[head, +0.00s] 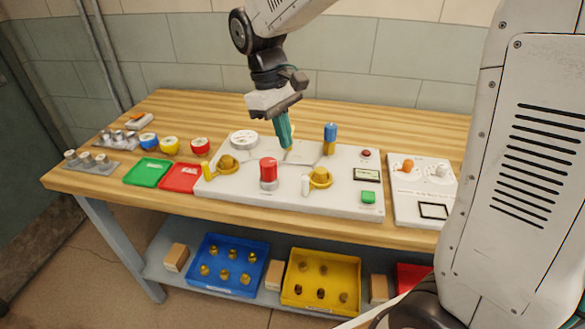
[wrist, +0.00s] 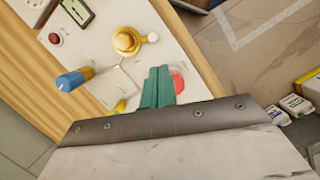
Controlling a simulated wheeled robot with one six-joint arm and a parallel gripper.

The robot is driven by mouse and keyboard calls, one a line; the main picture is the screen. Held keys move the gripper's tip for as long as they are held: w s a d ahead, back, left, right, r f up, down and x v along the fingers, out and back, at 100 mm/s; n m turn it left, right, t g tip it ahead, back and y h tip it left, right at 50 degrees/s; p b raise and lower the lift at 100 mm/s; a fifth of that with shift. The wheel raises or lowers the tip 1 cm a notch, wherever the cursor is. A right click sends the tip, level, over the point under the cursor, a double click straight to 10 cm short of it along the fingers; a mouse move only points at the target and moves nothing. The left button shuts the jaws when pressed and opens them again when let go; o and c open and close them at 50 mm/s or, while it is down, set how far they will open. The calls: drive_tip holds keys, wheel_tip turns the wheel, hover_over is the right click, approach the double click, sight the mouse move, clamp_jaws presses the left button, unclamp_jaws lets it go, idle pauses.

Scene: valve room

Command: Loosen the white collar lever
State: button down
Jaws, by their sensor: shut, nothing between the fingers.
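The white collar lever (head: 306,185) stands upright beside a brass collar (head: 320,178) at the front right of the light grey valve panel (head: 345,200). In the wrist view the white lever (wrist: 153,37) shows end-on as a pale round spot next to the brass collar (wrist: 127,41). My gripper (head: 286,145) points down over the back middle of the panel, behind and left of the white lever and apart from it. Its teal fingers (wrist: 158,72) are together and hold nothing. They partly hide a red cylinder in the wrist view.
A red cylinder (head: 268,173) stands left of the white lever. A blue-topped post (head: 330,138) stands behind it. Another brass collar (head: 226,164) with a yellow lever (head: 208,171) is at the left. A yellow piece (head: 290,143) is close by my fingertips. A second panel (head: 420,180) lies at right.

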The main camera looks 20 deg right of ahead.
sight(308, 183)
drive_tip(key=shift+w+r+n, duration=0.3)
drive_tip(key=shift+r+n, duration=0.1)
drive_tip(key=shift+r, duration=0.1)
drive_tip(key=x, duration=1)
drive_tip(key=shift+w, duration=0.15)
